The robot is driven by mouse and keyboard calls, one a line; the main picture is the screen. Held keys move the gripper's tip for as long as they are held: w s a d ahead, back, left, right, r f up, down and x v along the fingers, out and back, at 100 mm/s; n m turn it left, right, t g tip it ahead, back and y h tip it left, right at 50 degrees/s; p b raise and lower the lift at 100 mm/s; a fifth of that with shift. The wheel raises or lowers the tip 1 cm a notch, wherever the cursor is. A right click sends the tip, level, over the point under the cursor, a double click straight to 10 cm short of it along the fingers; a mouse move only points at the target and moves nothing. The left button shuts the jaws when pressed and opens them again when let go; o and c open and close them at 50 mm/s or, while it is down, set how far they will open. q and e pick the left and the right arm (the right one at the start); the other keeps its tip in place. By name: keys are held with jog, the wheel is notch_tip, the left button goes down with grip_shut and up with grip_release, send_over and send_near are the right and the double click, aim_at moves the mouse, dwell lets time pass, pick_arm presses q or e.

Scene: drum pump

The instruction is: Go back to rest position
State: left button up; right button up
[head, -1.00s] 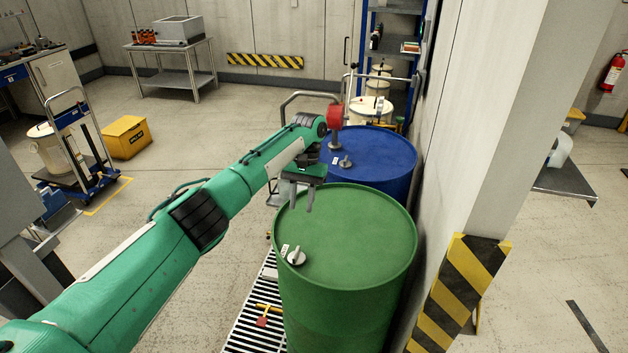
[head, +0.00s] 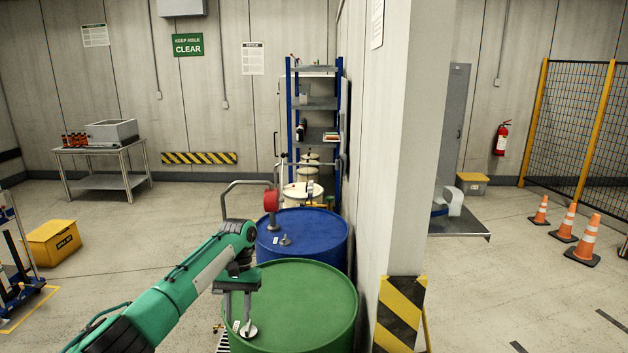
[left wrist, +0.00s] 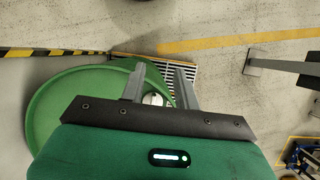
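My left gripper (head: 238,308) hangs over the left part of the green drum (head: 305,300) in the head view. Its two fingers are apart with nothing held between them. A silver cap (head: 248,330) on the drum's lid shows just below the fingertips. I cannot tell how high the fingers are above it. In the left wrist view the open fingers (left wrist: 160,74) point past the green lid (left wrist: 75,100), with a whitish fitting (left wrist: 153,99) between and beyond them. My right gripper is in no view.
A blue drum (head: 310,235) with a red fitting (head: 271,200) stands behind the green one. A wall pillar with a striped guard (head: 400,315) stands close on the right. A yellow box (head: 53,243) sits at left. Open floor lies left of the drums.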

pick_arm(q)
jog(key=s+f+t+h, duration=0.1)
jog(key=s+f, duration=0.3)
jog(key=f, duration=1)
jog(key=s+f+t, duration=0.1)
jog(key=s+f, duration=0.2)
jog(key=f, duration=1)
jog(key=s+a+f+t, duration=0.1)
jog(key=s+f, duration=0.5)
jog(key=f, duration=0.4)
jog(key=s+f, duration=0.7)
jog(key=f, duration=0.2)
jog(key=s+a+f+t, duration=0.1)
jog(key=s+a+f, duration=0.1)
jog(key=s+f, duration=0.6)
jog(key=s+a+f, duration=0.1)
jog(key=s+f, duration=0.5)
jog(key=s, duration=0.5)
jog(key=s+a+f+m, duration=0.1)
jog(key=s+f, duration=0.1)
jog(key=s, duration=1.1)
jog(key=s+a+f+t, duration=0.1)
jog(key=s+a+f, duration=0.1)
jog(key=s, duration=1.1)
jog(key=shift+a+f+m+y+b, duration=0.2)
jog(key=shift+f+m+y+b, duration=0.2)
jog(key=shift+f, duration=0.3)
